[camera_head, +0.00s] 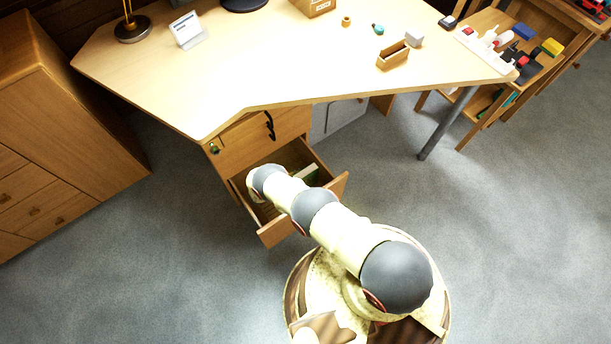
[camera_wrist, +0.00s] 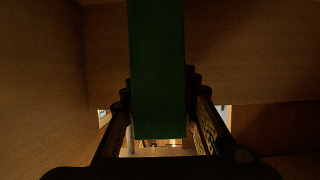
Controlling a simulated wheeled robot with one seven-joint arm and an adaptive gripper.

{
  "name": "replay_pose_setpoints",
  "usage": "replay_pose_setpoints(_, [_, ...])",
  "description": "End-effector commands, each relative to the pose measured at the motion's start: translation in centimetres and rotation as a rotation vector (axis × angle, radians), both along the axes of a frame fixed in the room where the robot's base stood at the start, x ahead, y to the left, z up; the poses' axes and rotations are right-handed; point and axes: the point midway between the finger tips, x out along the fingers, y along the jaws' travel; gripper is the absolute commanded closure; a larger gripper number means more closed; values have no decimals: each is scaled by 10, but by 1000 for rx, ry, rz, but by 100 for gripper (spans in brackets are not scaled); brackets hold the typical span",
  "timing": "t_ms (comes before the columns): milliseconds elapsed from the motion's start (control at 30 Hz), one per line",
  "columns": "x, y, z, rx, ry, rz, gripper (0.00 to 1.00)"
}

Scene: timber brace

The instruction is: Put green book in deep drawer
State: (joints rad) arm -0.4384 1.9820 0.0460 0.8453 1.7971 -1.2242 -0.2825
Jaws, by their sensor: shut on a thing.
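The green book (camera_wrist: 158,70) stands on edge between the two fingers of my gripper (camera_wrist: 160,98) in the wrist view, and the fingers are shut on it. Wooden walls surround it in that view. In the head view the deep drawer (camera_head: 277,233) under the desk is pulled out, and my arm reaches over and into it. My gripper is hidden there behind the arm. A small white and green edge (camera_head: 310,170) shows inside the drawer, probably part of the book. I cannot tell whether the book touches the drawer floor.
The desk (camera_head: 250,70) stands above the drawer, with a lamp (camera_head: 133,28), a white card stand (camera_head: 187,30) and a small wooden box (camera_head: 393,55) on top. A wooden cabinet (camera_head: 50,130) is at left, a rack (camera_head: 500,60) at right. Grey floor at right is clear.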

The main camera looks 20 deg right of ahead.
Motion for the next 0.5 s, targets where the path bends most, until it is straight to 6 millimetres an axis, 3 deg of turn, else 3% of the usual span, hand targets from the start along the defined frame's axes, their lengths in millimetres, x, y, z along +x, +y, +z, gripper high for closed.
replay_pose_setpoints(67, [0, 0, -2, -1, 0, 0, 100])
replay_pose_setpoints(100, [0, 0, -2, 0, 0, 0, 69])
replay_pose_setpoints(400, [0, 0, -2, 0, 1, 0, 52])
replay_pose_setpoints(500, [0, 0, -2, 0, 1, 0, 52])
